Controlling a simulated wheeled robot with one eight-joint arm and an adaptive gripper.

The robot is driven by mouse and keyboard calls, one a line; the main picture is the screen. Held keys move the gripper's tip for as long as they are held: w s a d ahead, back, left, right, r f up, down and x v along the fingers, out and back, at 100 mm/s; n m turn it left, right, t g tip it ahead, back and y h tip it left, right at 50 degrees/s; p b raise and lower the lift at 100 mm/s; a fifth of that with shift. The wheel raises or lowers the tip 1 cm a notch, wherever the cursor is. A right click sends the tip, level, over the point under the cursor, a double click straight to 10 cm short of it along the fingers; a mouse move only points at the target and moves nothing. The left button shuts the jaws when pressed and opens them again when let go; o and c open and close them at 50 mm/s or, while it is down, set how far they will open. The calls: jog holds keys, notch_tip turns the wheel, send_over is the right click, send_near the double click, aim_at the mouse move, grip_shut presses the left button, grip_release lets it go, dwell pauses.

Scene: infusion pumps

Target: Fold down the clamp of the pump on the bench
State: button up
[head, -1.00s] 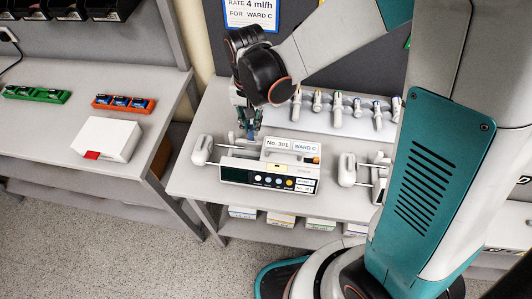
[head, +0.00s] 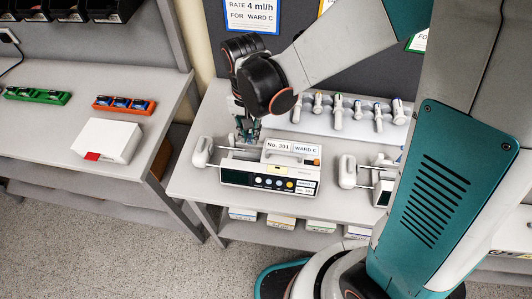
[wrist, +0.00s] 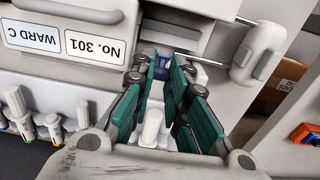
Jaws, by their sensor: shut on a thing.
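The pump labelled No. 301, WARD C (head: 235,176) stands on the bench (head: 200,183), its display and buttons facing the front. It fills the top of the wrist view (wrist: 62,70) upside down. My gripper (head: 247,137) reaches down behind the pump's left part. In the wrist view my gripper (wrist: 160,68) has its fingertips closed around a small blue piece (wrist: 161,60), which appears to be the pump's clamp. The fingers hide most of the piece, so its exact angle is hard to tell. The pump's white pusher end (head: 202,152) sticks out at the left.
A second pump (head: 348,172) stands to the right, partly hidden by my arm. A rack with several syringes (head: 337,112) runs along the back. The left bench holds a white box (head: 108,140) and green and orange trays (head: 124,106).

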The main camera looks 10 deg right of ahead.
jog(key=shift+s, duration=0.15)
jog(key=shift+s+a+f, duration=0.2)
jog(key=shift+s, duration=0.25)
jog(key=o, duration=0.5)
jog(key=shift+c, duration=0.2)
jog(key=shift+r+p, duration=2.35)
jog(key=shift+r, duration=1.25)
jog(key=shift+f, duration=0.1)
